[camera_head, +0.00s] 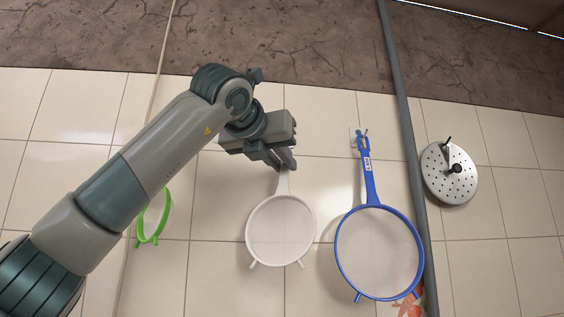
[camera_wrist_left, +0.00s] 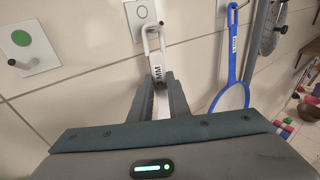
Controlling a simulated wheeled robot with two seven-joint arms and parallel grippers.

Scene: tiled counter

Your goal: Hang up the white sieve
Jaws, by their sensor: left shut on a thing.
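The white sieve (camera_head: 281,232) is upright against the tiled wall in the head view, its round mesh end down. My left gripper (camera_head: 288,166) is shut on its handle, near the top. In the left wrist view my left gripper's fingers (camera_wrist_left: 160,92) close around the white handle (camera_wrist_left: 162,60), and its looped end reaches up to a white wall plate with a hook (camera_wrist_left: 142,14). The loop is at the hook, but I cannot tell whether it is around it or in front of it. My right gripper is not in view.
A blue sieve (camera_head: 378,252) hangs on a hook just right of the white one. A green sieve (camera_head: 153,220) is partly hidden behind my left arm. Another hook plate with a green dot (camera_wrist_left: 28,50) is at left. A grey pole (camera_head: 407,130) and a perforated metal disc (camera_head: 449,174) are farther right.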

